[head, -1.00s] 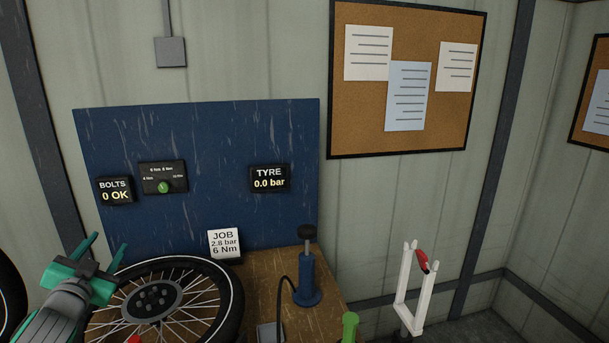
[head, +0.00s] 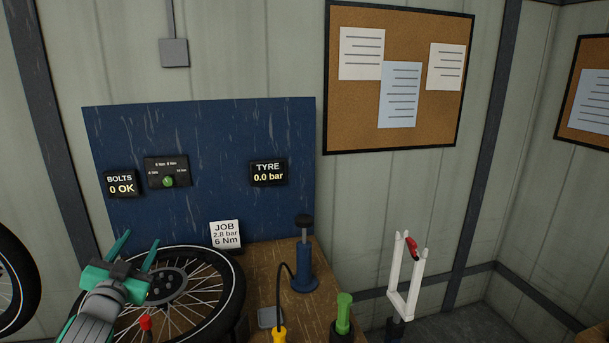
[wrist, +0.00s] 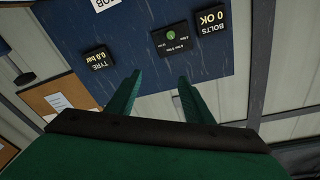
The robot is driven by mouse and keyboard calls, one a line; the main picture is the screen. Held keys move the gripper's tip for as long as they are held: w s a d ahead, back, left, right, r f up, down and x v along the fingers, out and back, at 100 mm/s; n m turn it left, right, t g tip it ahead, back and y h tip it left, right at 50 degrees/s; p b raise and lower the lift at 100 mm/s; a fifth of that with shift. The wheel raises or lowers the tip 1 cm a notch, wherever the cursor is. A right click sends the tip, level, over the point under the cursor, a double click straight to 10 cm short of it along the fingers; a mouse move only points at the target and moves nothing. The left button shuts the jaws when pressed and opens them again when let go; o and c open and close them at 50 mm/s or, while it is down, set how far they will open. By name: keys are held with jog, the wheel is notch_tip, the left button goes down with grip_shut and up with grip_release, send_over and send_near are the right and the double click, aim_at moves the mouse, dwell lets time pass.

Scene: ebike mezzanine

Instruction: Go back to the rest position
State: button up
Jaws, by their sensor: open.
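My gripper (head: 136,252) is green, open and empty. In the head view it is at the lower left, in front of part of the spoked wheel (head: 238,290) on the wooden bench (head: 262,262). I cannot tell its height above the wheel. In the wrist view its two fingers (wrist: 155,95) stand apart with nothing between them, and the blue back panel (wrist: 145,45) shows upside down beyond them.
On the bench stand a blue pump (head: 304,268), a green-handled tool (head: 343,315), a yellow-handled tool (head: 279,335), a red-topped item (head: 146,322) and a JOB card (head: 226,235). A white fork-shaped stand (head: 394,285) is at the right. Another wheel (head: 30,270) is at the left edge.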

jog(key=s+d+f+n+t+h, duration=0.1)
jog(key=d+f+n+t, duration=0.2)
jog(key=d, duration=1.1)
jog(key=s+d+f+n+t+h, duration=0.1)
jog(key=d+f+n, duration=0.25)
jog(key=d, duration=0.95)
jog(key=s+d+f+n+y, duration=0.2)
jog(key=s+d+f+n, duration=0.1)
jog(key=s+d+f, duration=0.6)
jog(key=s+d+f+g, duration=0.2)
jog(key=s+d+f, duration=0.1)
jog(key=s+f, duration=0.65)
jog(key=s+d+f+g, duration=0.35)
jog(key=s+f, duration=0.35)
jog(key=s, duration=0.5)
jog(key=s+a+f+m+g+h, duration=0.1)
jog(key=s+m, duration=0.4)
jog(key=s, duration=1.4)
jog(key=shift+a+f+g+h, duration=0.45)
jog(key=shift+a+h, duration=0.15)
jog(key=shift+h, duration=0.1)
jog(key=shift+s+m, duration=0.1)
jog(key=shift+m, duration=0.15)
jog(key=shift+c, duration=0.2)
